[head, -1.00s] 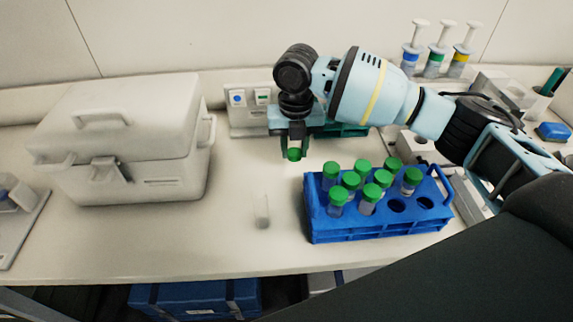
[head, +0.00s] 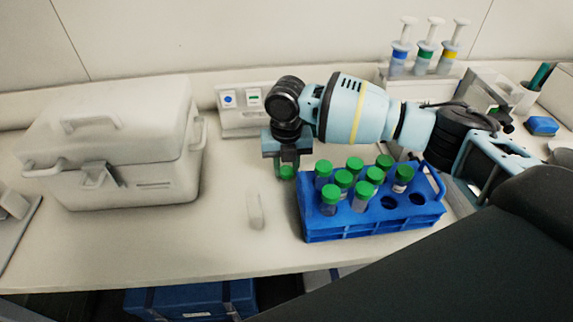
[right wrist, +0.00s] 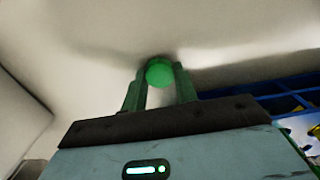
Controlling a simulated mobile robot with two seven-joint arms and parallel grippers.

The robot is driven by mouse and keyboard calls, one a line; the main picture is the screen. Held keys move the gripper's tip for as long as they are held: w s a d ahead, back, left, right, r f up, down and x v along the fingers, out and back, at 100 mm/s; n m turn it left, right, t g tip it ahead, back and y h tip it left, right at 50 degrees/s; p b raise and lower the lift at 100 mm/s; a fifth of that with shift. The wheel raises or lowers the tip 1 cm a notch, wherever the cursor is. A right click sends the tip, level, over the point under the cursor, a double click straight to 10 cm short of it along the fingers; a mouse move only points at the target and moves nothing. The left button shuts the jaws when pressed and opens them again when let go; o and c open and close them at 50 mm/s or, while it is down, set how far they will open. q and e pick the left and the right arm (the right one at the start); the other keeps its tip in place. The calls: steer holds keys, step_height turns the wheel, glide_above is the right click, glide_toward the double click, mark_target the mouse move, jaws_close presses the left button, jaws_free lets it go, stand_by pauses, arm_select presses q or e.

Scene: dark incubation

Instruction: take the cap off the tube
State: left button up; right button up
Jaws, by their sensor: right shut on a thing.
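My right gripper (head: 287,172) is shut on a green cap (head: 286,173) and holds it above the bench, left of the blue rack. In the right wrist view the cap (right wrist: 159,72) sits between the two green fingertips (right wrist: 160,80), with no tube visible on it. A pale, uncapped tube (head: 255,210) is on the bench, apart from the gripper, to its lower left. I cannot tell whether it stands or lies. My left gripper is not in view.
A blue rack (head: 375,228) holds several green-capped tubes (head: 345,180) and has empty holes at its right. A white case (head: 120,150) stands at the left. Syringe-like plungers (head: 425,60) stand at the back right. The bench front around the pale tube is clear.

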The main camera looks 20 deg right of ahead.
mark_target(286, 170)
steer(key=shift+f, duration=0.15)
steer(key=o, duration=1.1)
step_height(286, 170, up, 12)
steer(key=shift+r, duration=0.2)
steer(key=shift+f, duration=0.1)
